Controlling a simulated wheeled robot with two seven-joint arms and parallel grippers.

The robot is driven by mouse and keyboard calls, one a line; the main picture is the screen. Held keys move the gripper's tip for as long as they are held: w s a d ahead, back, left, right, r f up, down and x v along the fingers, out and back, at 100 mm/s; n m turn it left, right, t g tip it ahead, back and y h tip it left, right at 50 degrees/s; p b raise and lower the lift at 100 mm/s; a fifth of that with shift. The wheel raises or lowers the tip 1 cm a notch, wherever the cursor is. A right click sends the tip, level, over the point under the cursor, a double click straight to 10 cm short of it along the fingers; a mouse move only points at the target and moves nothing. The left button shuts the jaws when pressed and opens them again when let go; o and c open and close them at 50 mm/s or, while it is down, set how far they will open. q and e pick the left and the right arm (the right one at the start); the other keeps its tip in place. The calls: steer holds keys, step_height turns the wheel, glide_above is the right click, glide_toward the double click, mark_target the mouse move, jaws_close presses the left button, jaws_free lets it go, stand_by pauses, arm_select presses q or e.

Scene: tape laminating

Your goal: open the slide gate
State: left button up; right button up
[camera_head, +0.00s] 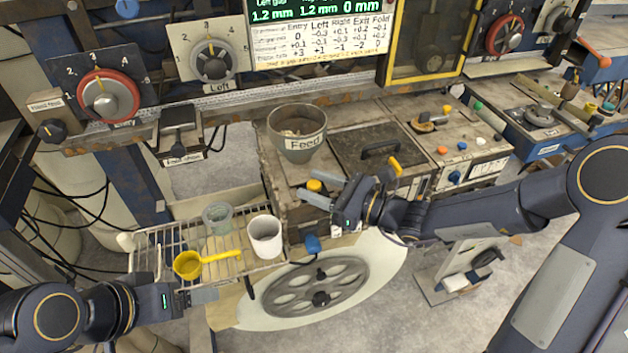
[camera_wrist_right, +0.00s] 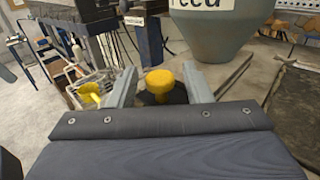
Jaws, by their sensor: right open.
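A yellow knob (camera_head: 314,185) stands on the machine top just in front of the grey feed hopper (camera_head: 297,141), which is labelled "Feed". I take the knob to be the slide gate's handle; the gate plate itself cannot be made out. My right gripper (camera_head: 311,179) is open, with one finger on each side of the knob. In the right wrist view the knob (camera_wrist_right: 160,80) shows between the two fingers with a gap on both sides. My left gripper (camera_head: 210,295) is low at the left, by the wire rack; its jaw opening is unclear.
The wire rack (camera_head: 152,246) holds a yellow ladle (camera_head: 188,265), a white cup (camera_head: 265,238) and a grey-green cup (camera_head: 217,217). A lid with a black handle (camera_head: 380,150) lies right of the hopper. A spoked handwheel (camera_head: 318,286) is below the machine's front edge.

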steer(key=shift+w+a, duration=0.2)
steer(key=shift+a, duration=0.2)
